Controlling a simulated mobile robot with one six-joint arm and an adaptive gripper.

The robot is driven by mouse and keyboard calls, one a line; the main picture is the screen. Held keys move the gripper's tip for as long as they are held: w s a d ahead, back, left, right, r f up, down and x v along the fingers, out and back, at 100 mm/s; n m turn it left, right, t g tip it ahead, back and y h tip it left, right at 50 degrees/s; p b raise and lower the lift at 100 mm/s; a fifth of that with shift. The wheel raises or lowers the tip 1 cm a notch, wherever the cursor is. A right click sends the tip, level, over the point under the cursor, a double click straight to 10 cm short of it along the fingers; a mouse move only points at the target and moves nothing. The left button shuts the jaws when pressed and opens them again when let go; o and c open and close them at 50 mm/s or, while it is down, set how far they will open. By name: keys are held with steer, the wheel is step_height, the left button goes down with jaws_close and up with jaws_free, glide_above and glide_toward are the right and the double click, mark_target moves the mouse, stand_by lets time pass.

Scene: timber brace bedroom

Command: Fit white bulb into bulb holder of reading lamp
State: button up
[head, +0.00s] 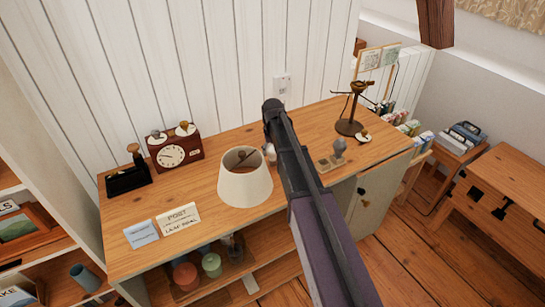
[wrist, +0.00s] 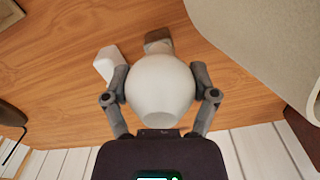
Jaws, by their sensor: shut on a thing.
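My gripper (wrist: 160,80) is shut on the white bulb (wrist: 160,98), with one finger on each side of its round glass. The bulb is held above the wooden cabinet top. In the head view my arm hides most of the gripper; a small pale shape (head: 270,151) beside the arm may be part of the bulb. A dark metal stand with a round base (head: 349,127), apparently the reading lamp, stands on the right of the cabinet.
A cream lampshade (head: 245,186) stands left of my arm, close to the gripper. A clock (head: 174,154) and cards (head: 178,218) stand left. The wall (head: 170,70) is behind.

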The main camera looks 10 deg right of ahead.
steer(key=shift+f, duration=0.35)
steer(key=shift+f, duration=0.1)
steer(key=o, duration=1)
step_height(320, 180, up, 12)
steer(key=p, duration=1.1)
steer(key=shift+p, duration=0.4)
steer(key=s, duration=2.5)
steer(key=shift+m, duration=0.3)
